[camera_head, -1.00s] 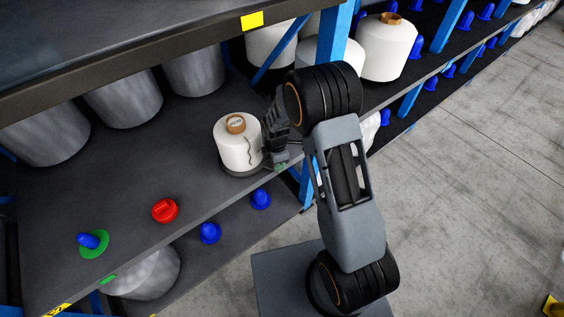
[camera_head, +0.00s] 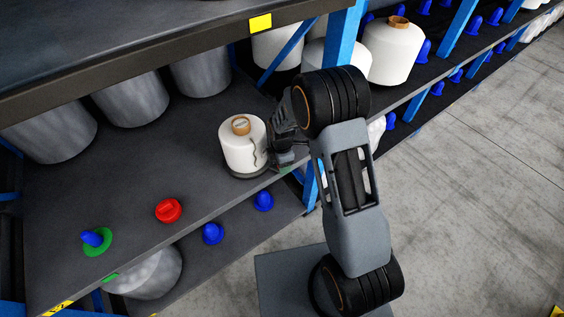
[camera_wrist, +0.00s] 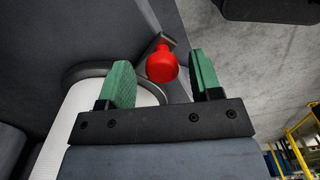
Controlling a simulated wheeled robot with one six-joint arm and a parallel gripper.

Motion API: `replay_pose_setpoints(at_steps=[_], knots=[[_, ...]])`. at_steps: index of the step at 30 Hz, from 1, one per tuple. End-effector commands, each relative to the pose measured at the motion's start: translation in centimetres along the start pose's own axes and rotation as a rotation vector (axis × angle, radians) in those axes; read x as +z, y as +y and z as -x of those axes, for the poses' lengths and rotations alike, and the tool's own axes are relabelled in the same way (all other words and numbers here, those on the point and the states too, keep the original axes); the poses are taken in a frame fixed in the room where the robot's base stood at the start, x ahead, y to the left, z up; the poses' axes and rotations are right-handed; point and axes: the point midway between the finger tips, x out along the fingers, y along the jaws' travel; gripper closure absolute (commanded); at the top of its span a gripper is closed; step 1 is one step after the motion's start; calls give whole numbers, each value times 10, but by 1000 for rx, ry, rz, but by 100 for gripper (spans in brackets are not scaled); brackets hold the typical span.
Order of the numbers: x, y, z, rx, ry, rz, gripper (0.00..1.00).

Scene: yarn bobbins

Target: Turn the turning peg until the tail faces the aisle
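A white yarn bobbin (camera_head: 240,155) with a brown core top stands upright on a dark round base at the shelf's front edge. Its dark tail (camera_head: 254,152) hangs down the side on the right, towards my gripper. My gripper (camera_head: 285,150) is just right of the bobbin, partly hidden by my arm. In the wrist view my gripper (camera_wrist: 161,72) has its two green-padded fingers apart. A red knob (camera_wrist: 161,66) on a dark bar lies between them, with gaps visible on both sides. The bobbin's white side (camera_wrist: 75,110) shows at left, partly hidden by my gripper.
A red peg (camera_head: 168,210) and a blue peg on a green disc (camera_head: 95,240) stand on the same shelf. Grey cylinders (camera_head: 135,95) stand behind. A blue post (camera_head: 345,35) rises behind my arm. Open concrete floor (camera_head: 470,190) lies to the right.

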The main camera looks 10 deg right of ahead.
Motion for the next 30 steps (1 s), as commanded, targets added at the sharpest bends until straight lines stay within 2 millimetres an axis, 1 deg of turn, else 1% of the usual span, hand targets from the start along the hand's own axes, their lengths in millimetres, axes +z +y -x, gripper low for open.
replay_pose_setpoints(at_steps=[6, 10, 14, 18, 24, 30], knots=[[0, 0, 1, -1, 0, 0, 42], [0, 0, 12, 0, 0, 0, 42], [0, 1, 36, 3, 0, 0, 42], [0, 1, 66, 4, 0, 0, 42], [0, 1, 103, 3, 0, 0, 42], [0, 1, 128, 1, 0, 0, 42]])
